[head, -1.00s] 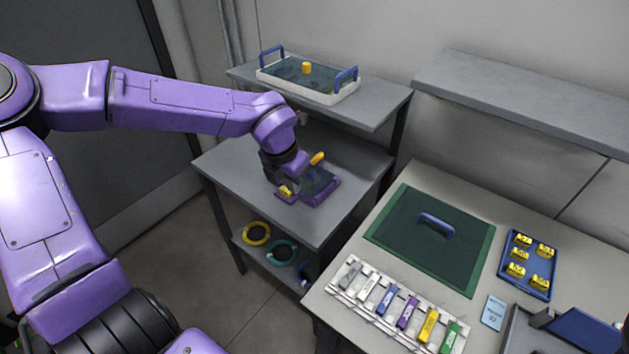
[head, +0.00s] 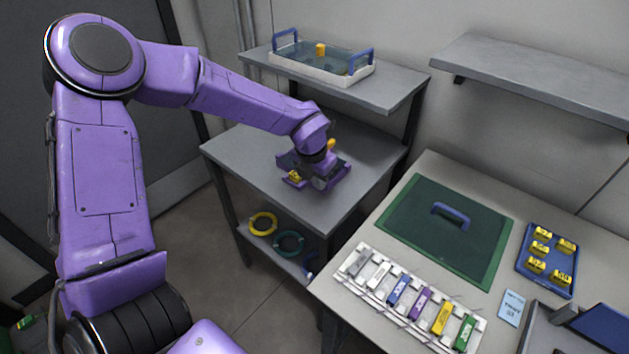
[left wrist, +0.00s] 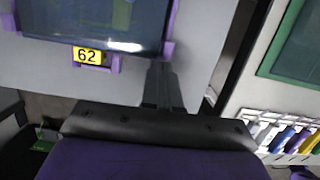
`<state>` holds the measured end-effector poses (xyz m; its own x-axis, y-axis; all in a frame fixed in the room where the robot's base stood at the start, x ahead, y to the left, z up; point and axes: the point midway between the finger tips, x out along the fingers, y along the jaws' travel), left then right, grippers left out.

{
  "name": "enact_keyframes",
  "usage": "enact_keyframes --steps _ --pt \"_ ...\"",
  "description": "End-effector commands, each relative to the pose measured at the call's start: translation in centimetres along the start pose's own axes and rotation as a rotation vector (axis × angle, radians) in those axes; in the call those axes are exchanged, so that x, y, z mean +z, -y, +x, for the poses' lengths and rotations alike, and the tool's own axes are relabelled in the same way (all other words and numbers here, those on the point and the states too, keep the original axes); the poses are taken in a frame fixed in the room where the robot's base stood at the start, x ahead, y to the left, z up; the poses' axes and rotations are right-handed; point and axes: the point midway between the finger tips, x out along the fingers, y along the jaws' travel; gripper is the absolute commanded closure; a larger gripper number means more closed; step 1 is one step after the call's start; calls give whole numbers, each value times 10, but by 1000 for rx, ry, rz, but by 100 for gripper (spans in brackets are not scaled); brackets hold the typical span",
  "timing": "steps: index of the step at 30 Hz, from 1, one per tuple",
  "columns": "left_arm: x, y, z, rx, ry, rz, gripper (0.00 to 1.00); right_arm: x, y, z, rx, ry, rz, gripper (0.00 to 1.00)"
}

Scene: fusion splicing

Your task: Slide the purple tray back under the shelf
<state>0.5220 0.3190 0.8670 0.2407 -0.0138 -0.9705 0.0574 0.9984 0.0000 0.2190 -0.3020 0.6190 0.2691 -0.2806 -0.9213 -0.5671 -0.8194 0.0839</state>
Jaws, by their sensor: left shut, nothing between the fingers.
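The purple tray (head: 345,172) lies on the middle board of the grey rack, below and in front of the raised upper shelf (head: 395,88). It has a dark inside and a yellow label, which reads 62 in the left wrist view (left wrist: 88,57). My left gripper (head: 320,183) is shut and empty, pointing down at the tray's near side and hiding part of it. In the left wrist view the closed fingers (left wrist: 161,75) are close to the tray's edge (left wrist: 130,50), right of the label; I cannot tell whether they touch. My right gripper is not in view.
A white bin with blue handles (head: 290,68) stands on the upper shelf. Yellow and teal rings (head: 263,223) lie on the lowest board. At right, a worktable holds a green mat (head: 405,215), a blue tray with yellow pieces (head: 530,270) and a white rack of coloured blocks (head: 365,280).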

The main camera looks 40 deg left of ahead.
Motion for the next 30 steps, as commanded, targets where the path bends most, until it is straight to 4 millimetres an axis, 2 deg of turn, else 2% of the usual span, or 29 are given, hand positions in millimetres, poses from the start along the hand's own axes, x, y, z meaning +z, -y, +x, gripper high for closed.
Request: enact_keyframes --steps 8,11,16,20,30 --pt "3 0 0 0 1 0 100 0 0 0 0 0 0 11" --pt "19 0 4 0 0 1 100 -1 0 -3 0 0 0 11" --pt "56 0 14 2 -1 -2 100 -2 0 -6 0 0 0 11" --pt "73 0 19 2 -1 -1 100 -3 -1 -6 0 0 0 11" --pt "76 0 21 1 -3 0 100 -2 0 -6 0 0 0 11"
